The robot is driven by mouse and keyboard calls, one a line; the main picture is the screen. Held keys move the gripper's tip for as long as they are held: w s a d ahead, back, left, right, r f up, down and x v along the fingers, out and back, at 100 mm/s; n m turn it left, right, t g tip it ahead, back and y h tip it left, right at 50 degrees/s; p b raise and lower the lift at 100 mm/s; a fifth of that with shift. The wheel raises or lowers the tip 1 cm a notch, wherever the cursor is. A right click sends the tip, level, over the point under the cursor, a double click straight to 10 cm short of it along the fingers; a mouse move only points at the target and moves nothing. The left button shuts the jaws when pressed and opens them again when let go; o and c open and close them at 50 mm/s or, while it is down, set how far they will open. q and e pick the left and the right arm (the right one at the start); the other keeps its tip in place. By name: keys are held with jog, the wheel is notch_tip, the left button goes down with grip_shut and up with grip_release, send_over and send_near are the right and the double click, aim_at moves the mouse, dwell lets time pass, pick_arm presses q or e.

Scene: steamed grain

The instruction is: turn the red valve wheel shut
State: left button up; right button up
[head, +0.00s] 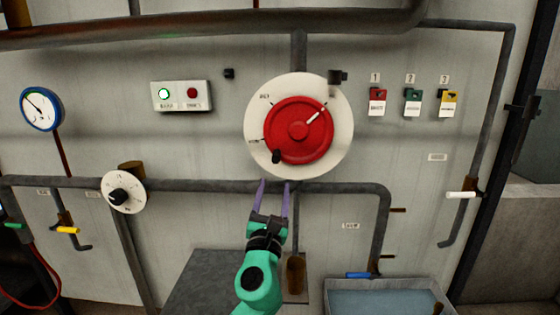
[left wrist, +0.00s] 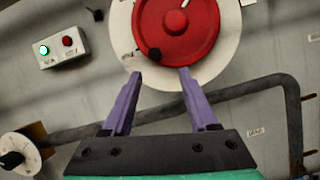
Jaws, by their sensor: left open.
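The red valve wheel (head: 312,145) sits on a round cream dial plate (head: 341,147) on the wall. It has a white pointer mark at its upper right and a black knob (head: 276,156) at its lower left. The wheel also shows at the top of the left wrist view (left wrist: 185,40), partly cut off, with the black knob (left wrist: 154,54). My left gripper (head: 274,182) is open and empty, with two purple fingers pointing up. Its fingertips are just below the wheel and look close to the plate's lower edge; I cannot tell the gap. My right gripper is not in view.
A horizontal pipe (head: 215,187) runs behind my fingers. A small white dial (head: 136,191) is at left, a lamp panel (head: 181,106) at upper left, and coloured tags (head: 412,109) at right. A water basin (head: 435,284) stands at lower right.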

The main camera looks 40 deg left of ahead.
aim_at(275, 163)
pick_arm(q)
jog(key=x, duration=0.2)
jog(key=p+x, duration=0.1)
jog(key=x, duration=0.1)
jog(key=s+a+x, duration=0.1)
jog(key=x, duration=0.2)
jog(key=shift+r, duration=0.35)
jog(key=x, duration=0.3)
jog(key=p+x, duration=0.1)
jog(key=shift+w+d+f, duration=0.1)
jog(key=shift+w+f, duration=0.1)
jog(key=shift+w, duration=0.45)
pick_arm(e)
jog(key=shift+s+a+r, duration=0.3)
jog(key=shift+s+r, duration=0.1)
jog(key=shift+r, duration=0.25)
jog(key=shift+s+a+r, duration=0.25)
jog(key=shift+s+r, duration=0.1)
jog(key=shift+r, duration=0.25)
pick_arm(q)
grip_shut()
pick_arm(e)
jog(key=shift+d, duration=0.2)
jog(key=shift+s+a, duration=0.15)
